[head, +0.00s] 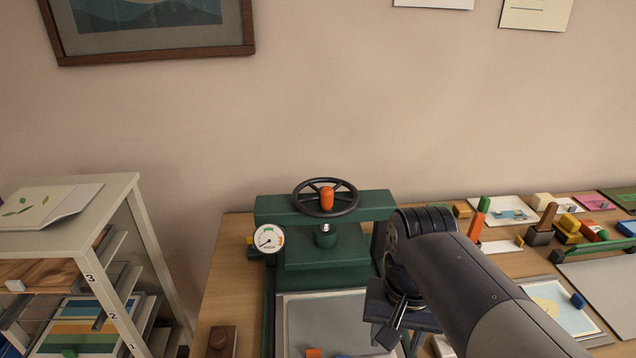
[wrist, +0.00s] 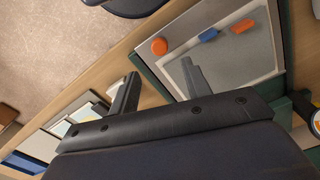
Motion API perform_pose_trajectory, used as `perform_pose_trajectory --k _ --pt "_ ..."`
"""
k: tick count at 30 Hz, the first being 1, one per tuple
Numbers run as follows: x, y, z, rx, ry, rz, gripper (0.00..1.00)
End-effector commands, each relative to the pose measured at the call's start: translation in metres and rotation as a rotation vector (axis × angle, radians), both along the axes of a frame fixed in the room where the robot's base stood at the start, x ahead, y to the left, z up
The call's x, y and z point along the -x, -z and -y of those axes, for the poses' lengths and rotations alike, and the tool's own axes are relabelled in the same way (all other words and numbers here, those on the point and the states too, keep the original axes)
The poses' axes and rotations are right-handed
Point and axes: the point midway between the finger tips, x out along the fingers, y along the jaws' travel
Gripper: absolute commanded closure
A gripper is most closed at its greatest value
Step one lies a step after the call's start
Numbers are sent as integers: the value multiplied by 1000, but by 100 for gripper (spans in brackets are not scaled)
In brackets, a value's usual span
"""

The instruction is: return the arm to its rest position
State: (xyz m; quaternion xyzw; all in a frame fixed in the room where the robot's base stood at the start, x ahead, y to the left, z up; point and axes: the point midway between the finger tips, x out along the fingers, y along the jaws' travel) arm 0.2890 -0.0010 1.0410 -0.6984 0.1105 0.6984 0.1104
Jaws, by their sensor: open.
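My gripper (head: 389,338) hangs above the wooden table, at the front right of the green press (head: 325,245). In the wrist view my gripper (wrist: 158,88) shows its two fingers spread wide, with nothing between them. My arm reaches in from the lower right of the head view. A grey plate (wrist: 235,75) in a pale tray lies beyond the fingers in the wrist view. The gripper appears apart from all of these.
The press has a black handwheel (head: 326,198) and a white gauge (head: 268,239). A white shelf rack (head: 135,230) stands at the left. Blocks, stamps and cards crowd the table's right, including a sun picture (head: 557,306). The wall space above the press is free.

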Motion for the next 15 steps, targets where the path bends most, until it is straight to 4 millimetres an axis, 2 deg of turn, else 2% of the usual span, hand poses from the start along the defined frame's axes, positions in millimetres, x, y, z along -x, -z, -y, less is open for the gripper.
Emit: perform_pose_trajectory --k 3,9,13,15 --pt "1 27 0 0 0 -6 54" --pt "1 65 0 0 0 -5 54" --pt "1 82 0 0 0 -3 54" --pt "-8 79 0 0 0 0 54"
